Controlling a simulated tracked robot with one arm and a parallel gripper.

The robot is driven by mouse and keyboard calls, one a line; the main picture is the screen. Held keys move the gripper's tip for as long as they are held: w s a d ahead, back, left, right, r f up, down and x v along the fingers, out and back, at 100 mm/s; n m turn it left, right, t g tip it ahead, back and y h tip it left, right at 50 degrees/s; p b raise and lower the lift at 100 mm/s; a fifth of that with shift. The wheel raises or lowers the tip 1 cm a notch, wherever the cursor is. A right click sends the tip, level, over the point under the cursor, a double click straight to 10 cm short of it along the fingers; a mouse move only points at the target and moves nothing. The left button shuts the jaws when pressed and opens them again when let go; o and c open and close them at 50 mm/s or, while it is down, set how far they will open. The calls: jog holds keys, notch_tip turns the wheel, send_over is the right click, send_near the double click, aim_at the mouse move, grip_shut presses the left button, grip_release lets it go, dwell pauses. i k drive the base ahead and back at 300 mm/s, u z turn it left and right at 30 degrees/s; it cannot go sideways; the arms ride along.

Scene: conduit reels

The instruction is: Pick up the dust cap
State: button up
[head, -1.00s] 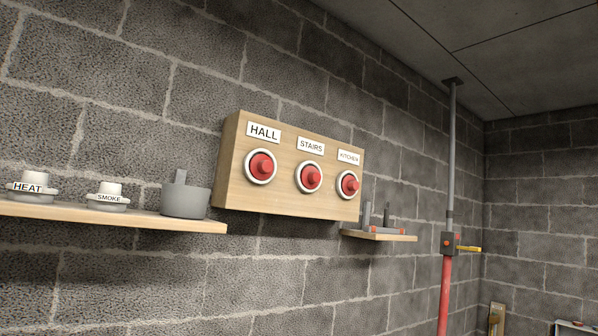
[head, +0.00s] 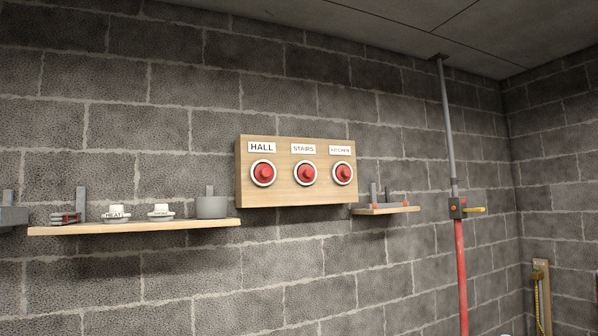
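Three red caps sit in white round bases on a wooden board fixed to the block wall. One cap (head: 264,173) is under the HALL label, one (head: 306,173) under STAIRS, and one (head: 343,173) under KITCHEN. These look like dust caps, but nothing marks which one the task means. My gripper is not in the head view, so its state does not show.
A wooden shelf (head: 150,227) left of the board holds two white detectors, HEAT (head: 117,214) and another (head: 161,212), a grey pot (head: 211,206) and a dark red-striped item (head: 66,218). A small shelf (head: 386,211) and a red-and-grey pipe (head: 460,270) are on the right.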

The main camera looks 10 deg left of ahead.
aim_at(263, 173)
jog(key=z, duration=0.4)
jog(key=i, duration=2.55)
jog(key=u, duration=1.15)
jog(key=i, duration=0.65)
jog(key=u, duration=0.45)
